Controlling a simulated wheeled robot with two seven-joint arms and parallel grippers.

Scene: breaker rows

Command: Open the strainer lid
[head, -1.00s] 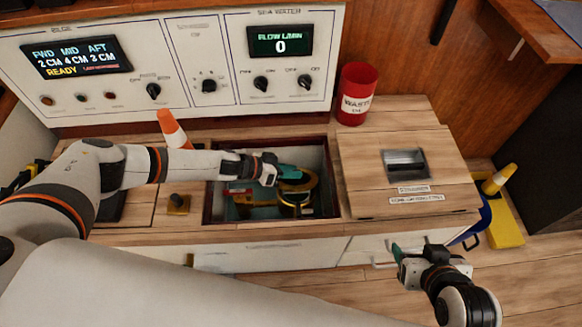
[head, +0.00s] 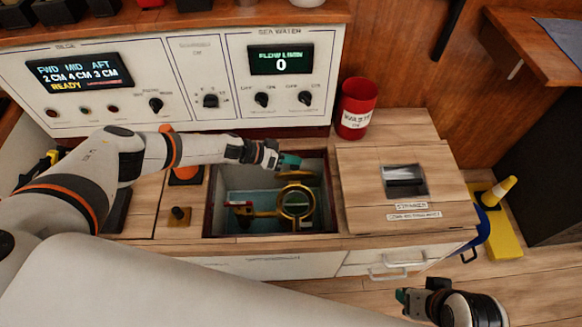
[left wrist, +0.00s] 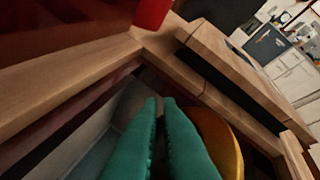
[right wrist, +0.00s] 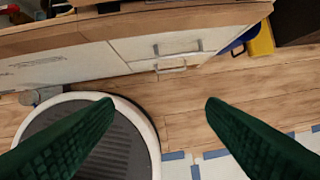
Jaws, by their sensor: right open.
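The strainer sits in the open well in the counter. In the head view its gold ring (head: 296,203) shows as an open circle. The gold lid (head: 297,176) is raised at the ring's far side, seen nearly edge-on. My left gripper (head: 290,161) is at the lid's far side, above the well. In the left wrist view its green fingers (left wrist: 160,102) are close together, with nothing visible between them. The gold lid (left wrist: 222,140) is right beside the right finger, partly hidden by it. My right gripper (right wrist: 160,104) is open and empty, low in front of the cabinet.
A wooden hatch cover (head: 390,205) lies on the counter right of the well. A red waste bin (head: 357,108) stands behind it. The control panel (head: 205,85) is at the back. An orange cone (head: 180,150) is partly behind my left arm.

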